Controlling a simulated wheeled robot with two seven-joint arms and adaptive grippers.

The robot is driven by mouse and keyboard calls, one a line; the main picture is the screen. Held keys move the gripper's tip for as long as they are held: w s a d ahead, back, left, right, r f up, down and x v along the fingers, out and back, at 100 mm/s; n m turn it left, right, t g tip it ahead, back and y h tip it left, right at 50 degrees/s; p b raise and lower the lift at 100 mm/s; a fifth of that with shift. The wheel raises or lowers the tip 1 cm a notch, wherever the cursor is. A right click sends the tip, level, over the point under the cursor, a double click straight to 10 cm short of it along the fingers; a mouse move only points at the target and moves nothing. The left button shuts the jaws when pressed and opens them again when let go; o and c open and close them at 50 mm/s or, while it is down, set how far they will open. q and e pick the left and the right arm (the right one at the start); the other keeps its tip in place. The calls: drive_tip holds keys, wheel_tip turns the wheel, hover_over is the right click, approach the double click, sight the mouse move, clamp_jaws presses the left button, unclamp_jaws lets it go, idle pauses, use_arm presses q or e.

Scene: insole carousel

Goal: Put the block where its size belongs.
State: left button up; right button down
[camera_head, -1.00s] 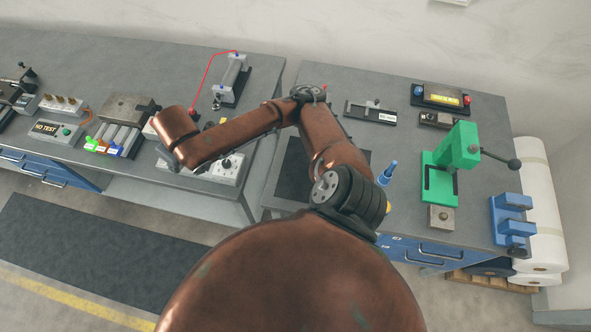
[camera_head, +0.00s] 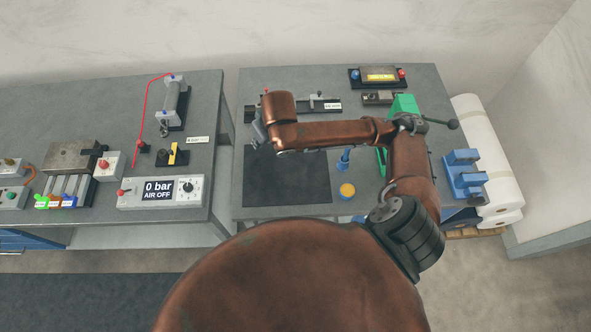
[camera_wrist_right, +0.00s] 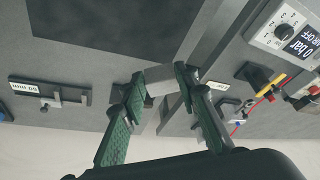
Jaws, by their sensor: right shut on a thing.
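My right gripper (camera_wrist_right: 164,88) is shut on a pale grey block (camera_wrist_right: 160,81), which shows between its green-padded fingertips in the right wrist view. In the head view my right gripper (camera_head: 256,134) is above the left edge of the right bench, by the dark mat; the block cannot be made out there. A slide gauge with a white label (camera_head: 322,104) lies behind the mat. In the wrist view this gauge (camera_wrist_right: 55,96) is left of the gripper, apart from it, and its upside-down label seems to read 60 MM. My left gripper is not in view.
The dark mat (camera_head: 285,180) is bare. A blue-handled tool (camera_head: 344,160), a yellow-topped round thing (camera_head: 347,190) and a green press (camera_head: 404,106) stand to its right. The left bench (camera_head: 208,100) holds an air panel (camera_head: 160,191); a gap separates the benches.

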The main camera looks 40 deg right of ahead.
drive_tip(key=s+d+f+n+y+p, duration=0.1)
drive_tip(key=s+d+n+p, duration=0.25)
drive_tip(key=s+p, duration=0.5)
drive_tip(key=s+d+f+n+y+p, duration=0.1)
drive_tip(key=s+d+n+p, duration=0.3)
drive_tip(key=s, duration=0.7)
drive_tip(key=m+b, duration=0.1)
approach(286, 172)
drive_tip(key=shift+w+a+f+g, duration=0.15)
drive_tip(key=shift+w+a+g, duration=0.2)
drive_tip(key=shift+w, duration=0.3)
drive_tip(key=shift+w+a+f, duration=0.15)
drive_tip(key=shift+w+f, duration=0.25)
drive_tip(key=shift+f, duration=0.15)
wheel_tip(286, 172, down, 2)
drive_tip(key=shift+w+f, duration=0.1)
drive_tip(key=shift+f, duration=0.55)
